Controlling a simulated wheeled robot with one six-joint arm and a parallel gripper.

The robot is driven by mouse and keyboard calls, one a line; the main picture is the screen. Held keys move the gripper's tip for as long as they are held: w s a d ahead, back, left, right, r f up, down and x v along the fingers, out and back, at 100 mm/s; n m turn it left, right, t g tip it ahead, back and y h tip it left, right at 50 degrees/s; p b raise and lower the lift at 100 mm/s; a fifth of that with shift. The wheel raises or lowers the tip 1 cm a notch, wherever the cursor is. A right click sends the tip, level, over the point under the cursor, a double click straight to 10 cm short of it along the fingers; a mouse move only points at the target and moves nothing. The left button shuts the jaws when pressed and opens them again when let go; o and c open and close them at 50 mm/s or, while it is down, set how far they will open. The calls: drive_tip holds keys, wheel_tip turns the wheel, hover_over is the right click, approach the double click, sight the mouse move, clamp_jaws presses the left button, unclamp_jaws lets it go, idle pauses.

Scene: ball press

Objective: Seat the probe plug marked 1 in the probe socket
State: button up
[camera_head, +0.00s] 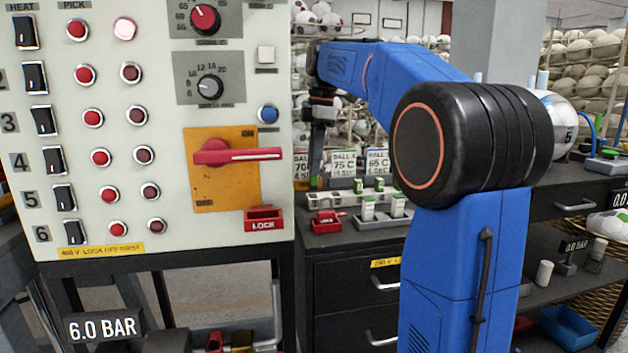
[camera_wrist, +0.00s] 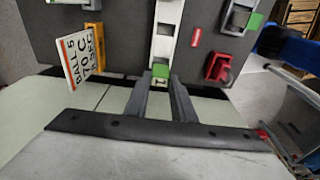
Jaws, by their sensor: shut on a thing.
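In the wrist view my gripper (camera_wrist: 159,92) is shut on a small plug (camera_wrist: 160,72) with a green top and a pale face marked 1. The plug sits between the fingertips, at the near end of a pale strip (camera_wrist: 167,28) on the dark bench top; I cannot tell whether it touches the strip. In the head view my gripper (camera_head: 316,168) points down over the bench behind the control panel's right edge, and the held plug is not clear there. I cannot make out the probe socket for certain in either view.
White-and-green pieces (camera_head: 368,207) stand in a grey holder. A red lock (camera_head: 325,222) lies left of them; a red lock (camera_wrist: 218,66) shows in the wrist view. Sign cards (camera_head: 343,165) stand behind. The control panel (camera_head: 150,235) fills the left.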

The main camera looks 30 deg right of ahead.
sight(314, 177)
drive_tip(key=shift+f, duration=2.2)
drive_tip(key=o, duration=1)
drive_tip(key=shift+f, duration=0.1)
drive_tip(key=r, duration=0.4)
drive_tip(key=d+r, duration=0.1)
drive_tip(key=r, duration=0.7)
drive_tip(key=shift+s+d+r, duration=0.1)
drive_tip(key=shift+s+d, duration=0.1)
drive_tip(key=shift+d, duration=0.05)
